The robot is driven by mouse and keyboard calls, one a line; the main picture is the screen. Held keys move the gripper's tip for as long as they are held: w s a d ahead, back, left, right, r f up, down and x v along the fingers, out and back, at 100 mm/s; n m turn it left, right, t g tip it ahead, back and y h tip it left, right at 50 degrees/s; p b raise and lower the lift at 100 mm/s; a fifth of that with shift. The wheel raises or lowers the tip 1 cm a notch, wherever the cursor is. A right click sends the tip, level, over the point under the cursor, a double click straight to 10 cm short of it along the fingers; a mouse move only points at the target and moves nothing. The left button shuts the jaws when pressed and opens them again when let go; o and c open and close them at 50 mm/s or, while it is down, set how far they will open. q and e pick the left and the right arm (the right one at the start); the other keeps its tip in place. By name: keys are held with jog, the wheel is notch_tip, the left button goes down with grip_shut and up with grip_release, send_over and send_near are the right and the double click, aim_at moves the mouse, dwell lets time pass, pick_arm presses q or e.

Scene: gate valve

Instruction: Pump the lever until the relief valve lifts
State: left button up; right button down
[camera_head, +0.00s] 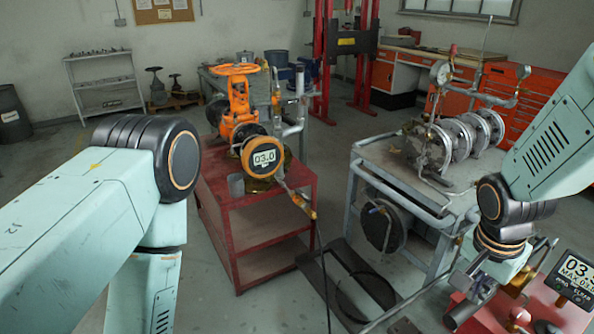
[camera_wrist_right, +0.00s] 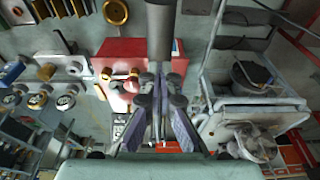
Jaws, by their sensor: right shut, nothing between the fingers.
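A red pump unit (camera_head: 559,315) is at the lower right of the head view, partly cut off. Its dark display (camera_head: 577,280) shows a 03 reading and a MAX line. My right gripper (camera_head: 478,288) reaches down beside the unit, shut and empty. In the right wrist view its fingers (camera_wrist_right: 158,112) show close up. A dark round bar (camera_wrist_right: 160,30) runs in from the top edge towards the fingers; I cannot tell whether it touches them. My left gripper is out of view.
The red cart (camera_head: 262,235) stands at centre left. A grey wheeled table (camera_head: 385,158) with flanged piping (camera_head: 455,140) stands behind my right arm. A black frame (camera_head: 350,288) lies on the floor between them.

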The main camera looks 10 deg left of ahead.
notch_tip(320, 180, down, 7)
jog(key=b, duration=0.5)
jog(key=shift+f, duration=0.2)
notch_tip(320, 180, up, 13)
jog(key=p, duration=1.1)
jog(key=shift+r, duration=0.15)
jog(key=shift+s, duration=0.1)
jog(key=shift+f, duration=0.25)
